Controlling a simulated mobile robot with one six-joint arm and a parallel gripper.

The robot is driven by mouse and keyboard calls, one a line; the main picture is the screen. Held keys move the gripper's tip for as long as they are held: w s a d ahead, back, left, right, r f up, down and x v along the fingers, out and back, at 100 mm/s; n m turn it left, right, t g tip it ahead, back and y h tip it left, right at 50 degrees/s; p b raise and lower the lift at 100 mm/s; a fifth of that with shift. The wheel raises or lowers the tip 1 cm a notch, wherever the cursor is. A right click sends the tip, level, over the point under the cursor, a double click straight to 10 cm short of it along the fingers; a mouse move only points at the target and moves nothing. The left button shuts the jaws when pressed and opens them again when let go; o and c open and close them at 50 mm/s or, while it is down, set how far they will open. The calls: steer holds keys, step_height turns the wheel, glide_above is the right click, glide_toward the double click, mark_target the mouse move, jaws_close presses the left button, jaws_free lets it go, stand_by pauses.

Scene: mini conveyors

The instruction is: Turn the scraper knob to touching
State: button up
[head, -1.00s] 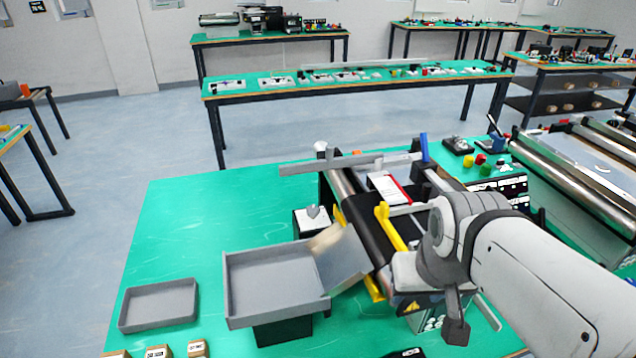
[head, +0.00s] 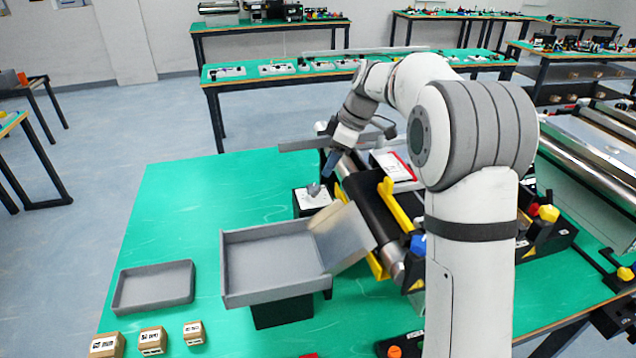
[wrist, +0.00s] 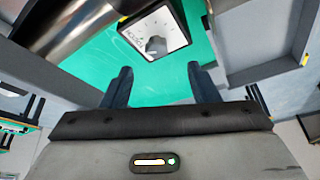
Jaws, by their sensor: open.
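The scraper knob (head: 314,190) is a small grey knob on a white-topped dark box, left of the conveyor. It also shows in the wrist view (wrist: 155,44), near the top centre, with small lettering around it on the white plate (wrist: 168,25). I cannot tell surely which mark it points at. My gripper (head: 331,163) is just above and right of the knob in the head view. In the wrist view its two dark fingers (wrist: 158,72) are apart and empty, and the knob lies beyond the gap between them, not touched.
The black-belted conveyor (head: 382,222) with its metal roller stands right beside the knob box. A grey chute tray (head: 275,290) is in front of it. A smaller grey tray (head: 122,302) and small boxes (head: 152,338) lie at the left. The green table is clear at the back left.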

mark_target(315, 186)
steer(key=shift+n, duration=0.3)
steer(key=x, duration=0.5)
steer(key=p+x, duration=0.1)
steer(key=x, duration=0.2)
steer(key=shift+w+a+f, duration=0.2)
steer(key=shift+w, duration=0.2)
steer(key=c, duration=1)
steer(key=shift+o, duration=0.2)
steer(key=shift+f+b, duration=0.15)
steer(key=shift+b, duration=0.45)
steer(key=shift+r+m+t, duration=0.25)
steer(key=shift+m+t, duration=0.05)
steer(key=shift+m, duration=0.3)
steer(key=o, duration=1)
steer(key=shift+c, duration=0.2)
